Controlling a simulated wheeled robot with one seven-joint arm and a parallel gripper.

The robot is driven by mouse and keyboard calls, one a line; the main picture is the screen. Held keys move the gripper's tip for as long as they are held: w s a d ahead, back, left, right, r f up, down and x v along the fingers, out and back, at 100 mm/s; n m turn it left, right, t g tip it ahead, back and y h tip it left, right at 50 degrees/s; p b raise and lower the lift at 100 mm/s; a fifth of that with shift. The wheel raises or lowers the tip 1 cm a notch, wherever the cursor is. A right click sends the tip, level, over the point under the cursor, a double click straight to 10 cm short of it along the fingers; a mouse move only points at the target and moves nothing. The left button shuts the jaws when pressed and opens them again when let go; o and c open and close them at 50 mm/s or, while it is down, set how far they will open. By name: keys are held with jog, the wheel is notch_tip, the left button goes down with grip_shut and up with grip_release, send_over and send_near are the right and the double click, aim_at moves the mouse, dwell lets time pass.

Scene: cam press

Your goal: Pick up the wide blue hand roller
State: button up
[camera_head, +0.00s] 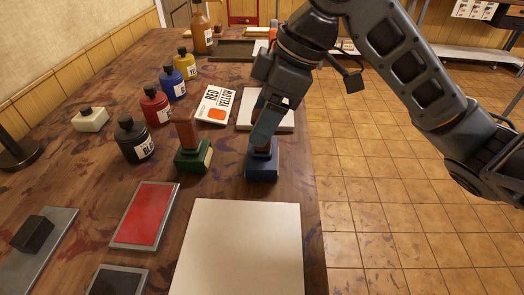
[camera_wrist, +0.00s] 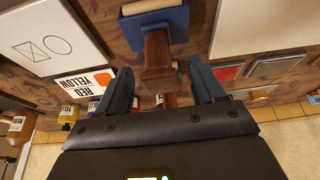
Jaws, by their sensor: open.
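The wide blue hand roller (camera_head: 262,168) stands upright on the table near its right edge, with a blue body and brown wooden handle. In the wrist view its blue body (camera_wrist: 168,24) carries a pale cylinder at the top, and its handle points toward the camera. My gripper (camera_head: 264,140) is above the roller, its fingers pointing down around the handle. In the wrist view my gripper (camera_wrist: 161,72) is open, with the handle's end between the fingers and a visible gap on each side. The finger hides part of the handle in the head view.
A green-based tool (camera_head: 193,157) with a wooden handle stands close on the left. Ink bottles (camera_head: 136,140) stand farther left. A white sheet (camera_head: 240,250) and a red plate (camera_head: 146,214) lie in front. A white board (camera_head: 282,122) lies behind the roller.

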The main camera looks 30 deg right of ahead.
jog(key=shift+x, duration=1.25)
jog(key=shift+c, duration=0.5)
grip_shut()
jog(key=shift+r, duration=0.1)
